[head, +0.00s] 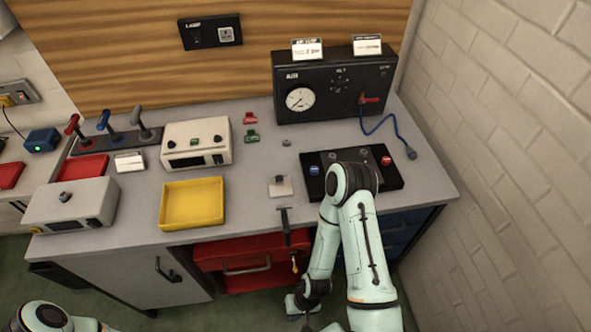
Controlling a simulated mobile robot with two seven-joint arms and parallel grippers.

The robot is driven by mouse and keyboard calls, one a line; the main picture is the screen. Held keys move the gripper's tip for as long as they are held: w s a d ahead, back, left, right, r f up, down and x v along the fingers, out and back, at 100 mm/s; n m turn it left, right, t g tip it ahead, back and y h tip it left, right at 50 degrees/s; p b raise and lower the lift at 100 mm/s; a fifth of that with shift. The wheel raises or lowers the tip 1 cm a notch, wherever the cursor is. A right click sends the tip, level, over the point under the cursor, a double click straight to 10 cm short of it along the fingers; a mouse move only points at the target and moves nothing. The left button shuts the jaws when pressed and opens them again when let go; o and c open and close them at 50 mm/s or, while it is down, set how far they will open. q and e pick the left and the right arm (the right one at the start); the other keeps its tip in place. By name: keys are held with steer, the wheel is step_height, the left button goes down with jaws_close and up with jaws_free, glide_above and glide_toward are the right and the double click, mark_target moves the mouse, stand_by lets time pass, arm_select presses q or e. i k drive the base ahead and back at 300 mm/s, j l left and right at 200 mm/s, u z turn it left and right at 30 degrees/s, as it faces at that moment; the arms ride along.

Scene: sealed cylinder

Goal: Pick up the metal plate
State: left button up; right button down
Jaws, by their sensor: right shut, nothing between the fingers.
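A small pale square plate (279,186) lies on the grey worktop, right of the yellow tray; a small dark knob-like piece shows on it. It looks like the metal plate, though it is too small to be sure of the material. My right gripper (298,306) hangs low in front of the bench, below the worktop and beside the red drawer. It is shut and empty, well apart from the plate. Only a part of my left arm shows at the bottom left corner; its gripper is out of view.
A yellow tray (192,204) and a cream box (196,144) stand left of the plate. A black button panel (396,180) is to the right, partly behind my right arm. A black gauge box (334,88) stands at the back. A red drawer (222,258) sits below the worktop's front edge.

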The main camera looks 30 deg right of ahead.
mark_target(279, 187)
steer(key=z, duration=0.85)
